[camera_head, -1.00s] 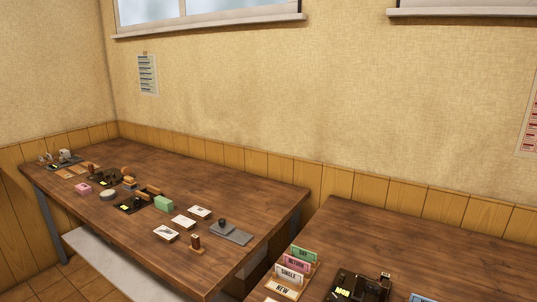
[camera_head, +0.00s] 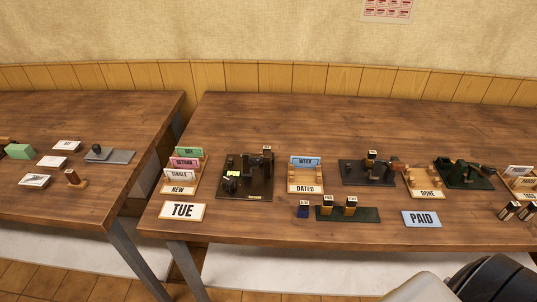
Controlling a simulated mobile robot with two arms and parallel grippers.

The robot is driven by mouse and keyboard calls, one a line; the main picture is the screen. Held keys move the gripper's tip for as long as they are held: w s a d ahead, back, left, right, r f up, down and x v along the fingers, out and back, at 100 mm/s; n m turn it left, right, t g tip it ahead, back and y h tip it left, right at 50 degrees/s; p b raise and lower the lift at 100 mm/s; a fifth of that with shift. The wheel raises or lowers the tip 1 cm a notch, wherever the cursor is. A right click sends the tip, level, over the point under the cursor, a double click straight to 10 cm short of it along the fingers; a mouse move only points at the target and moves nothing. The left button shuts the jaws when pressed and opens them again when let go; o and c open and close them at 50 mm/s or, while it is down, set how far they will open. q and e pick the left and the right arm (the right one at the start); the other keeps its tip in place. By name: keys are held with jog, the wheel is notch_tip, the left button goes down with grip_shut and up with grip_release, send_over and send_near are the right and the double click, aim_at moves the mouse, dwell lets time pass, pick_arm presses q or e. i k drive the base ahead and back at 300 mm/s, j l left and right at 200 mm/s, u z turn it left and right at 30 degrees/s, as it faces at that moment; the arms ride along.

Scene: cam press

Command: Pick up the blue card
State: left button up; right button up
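A light blue card reading WEEK (camera_head: 306,161) stands upright at the back of a wooden rack labelled DATED (camera_head: 305,188), near the middle of the right table. Neither is touched by a gripper. No gripper fingers show. A grey and black part at the bottom right edge looks like my own arm.
The right table (camera_head: 250,112) also holds a rack of green, pink and white cards (camera_head: 185,163), a black press (camera_head: 246,178), a dark stamp tray (camera_head: 350,214) and a TUE sign (camera_head: 183,211). A gap separates it from the left table (camera_head: 70,120). The back strip is clear.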

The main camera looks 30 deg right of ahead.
aim_at(307, 162)
jog(key=k+l, duration=0.15)
jog(key=l, duration=0.25)
jog(key=k+l, duration=0.15)
jog(key=l, duration=0.25)
jog(key=k+l+u, duration=0.1)
jog(key=l, duration=0.35)
jog(key=k, duration=0.1)
